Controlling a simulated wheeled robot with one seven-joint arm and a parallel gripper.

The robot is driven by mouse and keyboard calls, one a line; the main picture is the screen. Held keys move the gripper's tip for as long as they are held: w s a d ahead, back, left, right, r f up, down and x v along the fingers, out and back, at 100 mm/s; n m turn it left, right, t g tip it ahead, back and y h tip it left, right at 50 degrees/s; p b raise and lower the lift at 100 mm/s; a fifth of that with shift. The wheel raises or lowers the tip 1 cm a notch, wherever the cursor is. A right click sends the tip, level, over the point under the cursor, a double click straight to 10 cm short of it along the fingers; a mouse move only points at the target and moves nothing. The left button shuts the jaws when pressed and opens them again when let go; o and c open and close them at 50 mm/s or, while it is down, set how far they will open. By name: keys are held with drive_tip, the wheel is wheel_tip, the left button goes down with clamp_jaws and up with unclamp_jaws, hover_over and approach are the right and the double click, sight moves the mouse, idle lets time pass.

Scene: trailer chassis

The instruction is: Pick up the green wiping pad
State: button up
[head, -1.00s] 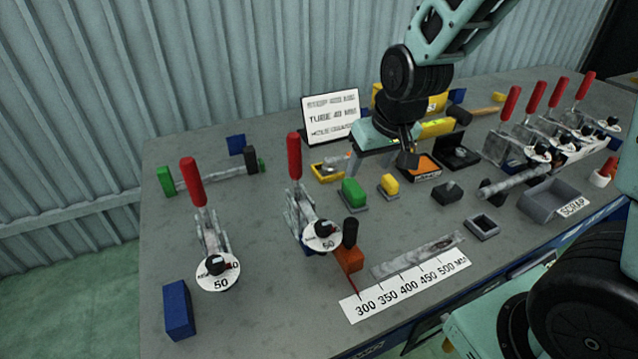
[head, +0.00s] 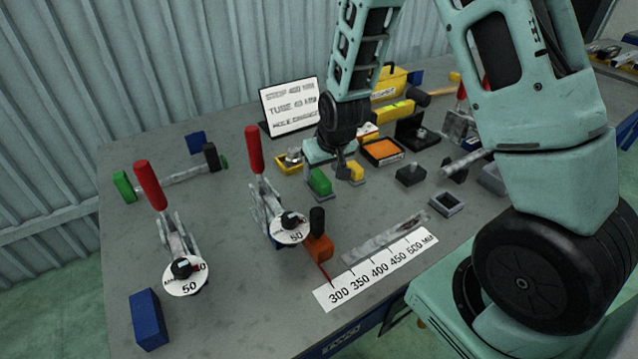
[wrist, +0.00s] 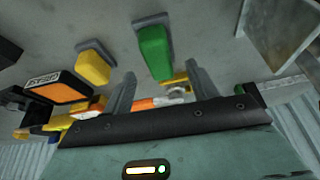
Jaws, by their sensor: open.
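The green wiping pad (head: 319,182) sits on a small grey base on the bench, left of a yellow pad (head: 356,172). In the wrist view the green pad (wrist: 155,52) stands beyond the fingertips, between the lines of the two fingers, with the yellow pad (wrist: 93,68) to its left. My gripper (head: 326,166) is just behind and above the green pad in the head view. In the wrist view my gripper (wrist: 161,74) has its fingers apart with nothing between the tips. Whether a finger touches the pad cannot be told.
A yellow tray (head: 289,163) lies behind the green pad, and an orange-topped box (head: 383,151) lies to the right. Red-handled clamps (head: 255,150) stand to the left. A sign (head: 290,106) stands behind.

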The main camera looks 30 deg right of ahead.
sight(319, 176)
drive_tip(key=shift+p+x, duration=0.45)
drive_tip(key=shift+x, duration=2.2)
drive_tip(key=c, duration=1.1)
